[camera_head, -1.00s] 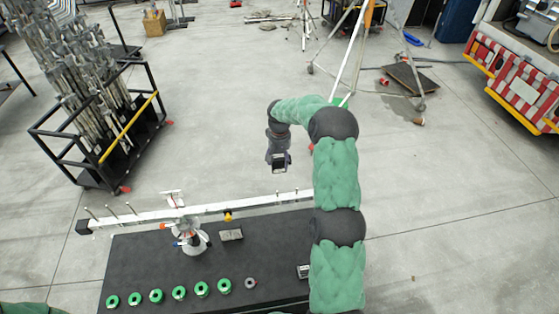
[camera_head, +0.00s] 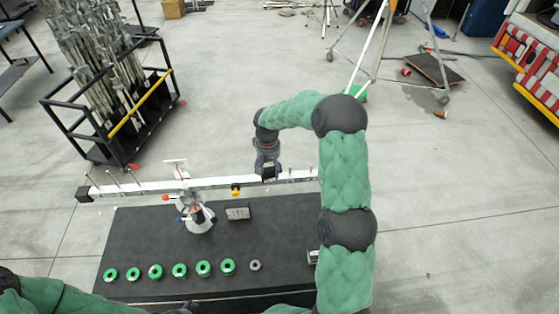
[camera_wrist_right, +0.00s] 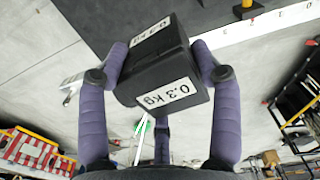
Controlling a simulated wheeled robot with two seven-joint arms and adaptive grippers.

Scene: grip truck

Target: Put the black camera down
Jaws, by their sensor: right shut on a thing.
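The thing in my right gripper (camera_wrist_right: 160,80) is a black box (camera_wrist_right: 155,65) with white labels reading "0.3 kg"; no lens shows on it. Purple fingers press on both of its sides in the right wrist view. In the head view the right gripper (camera_head: 267,168) hangs over the far edge of the black table (camera_head: 150,240), and the box (camera_head: 269,173) shows small and dark in front of the white beam (camera_head: 140,188). My left arm enters at the bottom left; only a dark bit at the bottom edge may be its gripper.
Several green rings (camera_head: 180,270) line the table's near side, with a grey ring (camera_head: 255,265) beside them. A grey block (camera_head: 237,212) and a white stand (camera_head: 198,218) are farther back. The table's right part is mostly clear. A black rack (camera_head: 125,125) stands on the left.

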